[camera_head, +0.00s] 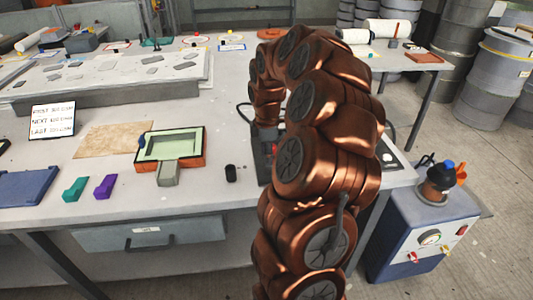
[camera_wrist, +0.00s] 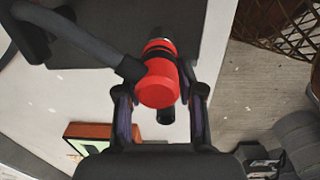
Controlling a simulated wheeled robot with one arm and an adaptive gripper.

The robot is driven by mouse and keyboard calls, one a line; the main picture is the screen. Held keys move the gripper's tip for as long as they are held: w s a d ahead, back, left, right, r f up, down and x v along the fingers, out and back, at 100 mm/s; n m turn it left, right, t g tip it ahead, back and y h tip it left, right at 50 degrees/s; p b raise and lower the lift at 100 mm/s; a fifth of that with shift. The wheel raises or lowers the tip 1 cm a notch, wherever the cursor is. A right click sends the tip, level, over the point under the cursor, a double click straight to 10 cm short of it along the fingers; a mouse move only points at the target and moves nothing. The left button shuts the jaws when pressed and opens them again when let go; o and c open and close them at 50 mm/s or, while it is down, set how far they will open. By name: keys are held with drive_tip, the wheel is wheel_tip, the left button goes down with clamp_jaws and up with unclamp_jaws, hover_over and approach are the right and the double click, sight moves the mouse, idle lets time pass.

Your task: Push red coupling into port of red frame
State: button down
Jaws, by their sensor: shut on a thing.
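The red coupling (camera_wrist: 158,84) sits between the two fingers of my gripper (camera_wrist: 160,100) in the wrist view. The gripper is shut on it, and a dark hose runs from it to the upper left. In the head view my arm hides most of the gripper and coupling. The red frame (camera_head: 194,162) lies on the table left of my gripper, with a dark rim, orange-red sides and a pale green inside. A grey block (camera_head: 168,175) juts from its front side. A corner of the frame shows lower left in the wrist view (camera_wrist: 90,130). I cannot make out its port.
A small black cylinder (camera_head: 231,173) stands between the frame and my arm. Teal (camera_head: 75,190) and purple (camera_head: 105,187) blocks lie left of the frame. A tan sheet (camera_head: 112,138) lies behind them. A blue cart (camera_head: 420,235) stands at the right. The front table strip is mostly clear.

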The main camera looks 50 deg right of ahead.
drive_tip(key=shift+f, duration=0.45)
drive_tip(key=c, duration=0.6)
unclamp_jaws()
drive_tip(key=shift+c, duration=0.2)
wheel_tip(320, 180, up, 11)
drive_tip(key=shift+a+f, duration=0.1)
drive_tip(key=shift+s+r, duration=0.15)
drive_tip(key=shift+r, duration=0.5)
